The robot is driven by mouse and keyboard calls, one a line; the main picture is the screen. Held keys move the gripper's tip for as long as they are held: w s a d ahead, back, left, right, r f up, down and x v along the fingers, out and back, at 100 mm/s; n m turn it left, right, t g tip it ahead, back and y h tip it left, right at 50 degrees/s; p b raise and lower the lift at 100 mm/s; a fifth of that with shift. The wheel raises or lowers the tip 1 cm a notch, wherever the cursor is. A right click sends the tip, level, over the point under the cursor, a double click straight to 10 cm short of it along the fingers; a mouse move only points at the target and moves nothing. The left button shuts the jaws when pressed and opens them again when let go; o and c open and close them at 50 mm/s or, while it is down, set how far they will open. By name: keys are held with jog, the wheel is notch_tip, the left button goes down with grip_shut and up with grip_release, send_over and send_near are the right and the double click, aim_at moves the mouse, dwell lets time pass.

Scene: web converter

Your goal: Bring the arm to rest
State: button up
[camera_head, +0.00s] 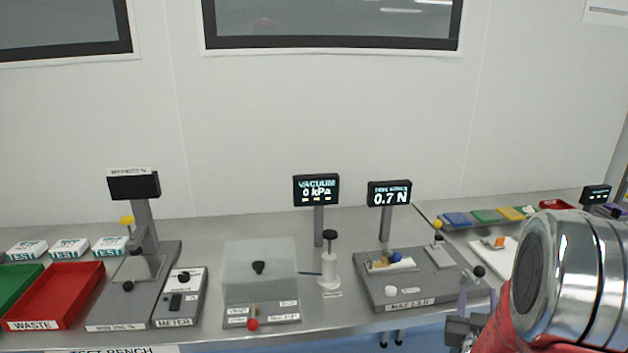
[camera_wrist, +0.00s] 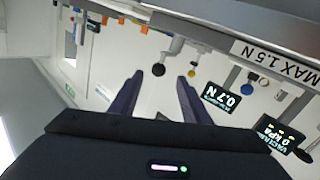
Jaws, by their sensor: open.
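My arm (camera_head: 560,285), red with shiny metal rings, fills the lower right of the head view. My gripper (camera_head: 470,305) is partly hidden behind it there, near the bench's front edge beside the grey 0.7 N tester (camera_head: 385,288). In the wrist view my gripper (camera_wrist: 160,80) has two dark purple fingers spread apart with nothing held between them. That view is upside down, and the tester's "MAX 1.5 N" edge (camera_wrist: 265,60) crosses its upper right. A black knob (camera_wrist: 158,70) shows between the fingertips; its distance is unclear.
On the bench stand a red waste tray (camera_head: 60,295), a meter (camera_head: 180,298), a clear-covered vacuum station (camera_head: 260,270) and a white pump (camera_head: 329,270). Coloured trays (camera_head: 485,216) lie at the back right. The space above the bench is mostly free.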

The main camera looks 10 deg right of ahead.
notch_tip(320, 180, down, 11)
jog(key=s+a+g+y, duration=0.2)
jog(key=s+g+y, duration=0.1)
jog(key=g, duration=0.2)
jog(key=s+a+f+g+y, duration=0.1)
jog(key=s+a+g+y, duration=0.25)
jog(key=a, duration=0.45)
jog(key=s+a+r+n+y, duration=0.1)
jog(key=s+a+r+n, duration=0.1)
jog(key=s+a+r, duration=0.5)
jog(key=s+a+r+n+y, duration=0.2)
jog(key=s+a+r, duration=0.5)
jog(key=a+r, duration=0.6)
jog(key=shift+s+a+n+g, duration=0.25)
jog(key=shift+s+n+g, duration=0.05)
jog(key=shift+s+g, duration=0.15)
jog(key=shift+c, duration=0.4)
jog(key=shift+c, duration=1.1)
